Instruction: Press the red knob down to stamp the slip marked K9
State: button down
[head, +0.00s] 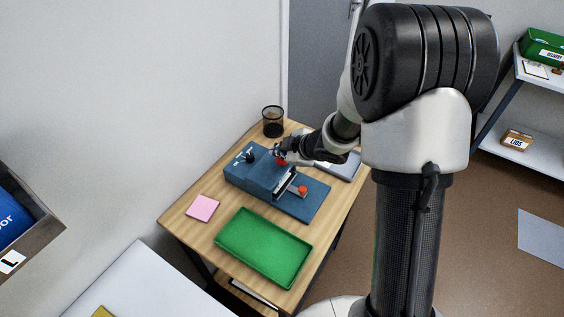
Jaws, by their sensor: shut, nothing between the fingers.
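A blue stamping device (250,178) stands on a blue base plate (314,204) on the wooden table. A red part, which looks like the red knob (281,162), shows at the top of the device, right at my gripper (278,153) and partly hidden by it. My gripper is shut and empty, close above or touching the knob; I cannot tell which. A smaller orange-red piece (302,189) sits at the front of the device, beside a pale, dark-edged part (286,184). No K9 marking can be read, and I cannot make out the slip.
A green tray (228,251) lies at the table's front, with a pink pad (203,207) to its left. A black mesh cup (273,121) stands at the back corner. A grey flat object (345,167) lies behind my wrist. A shelf (512,152) is at right.

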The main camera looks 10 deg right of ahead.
aim_at(281, 160)
jog(key=shift+f+b, duration=0.35)
jog(key=shift+f, duration=0.25)
jog(key=shift+r, duration=0.15)
dwell(0.3)
jog(key=shift+r+p, duration=1.9)
jog(key=shift+p, duration=0.25)
notch_tip(281, 160, up, 6)
jog(key=p, duration=0.6)
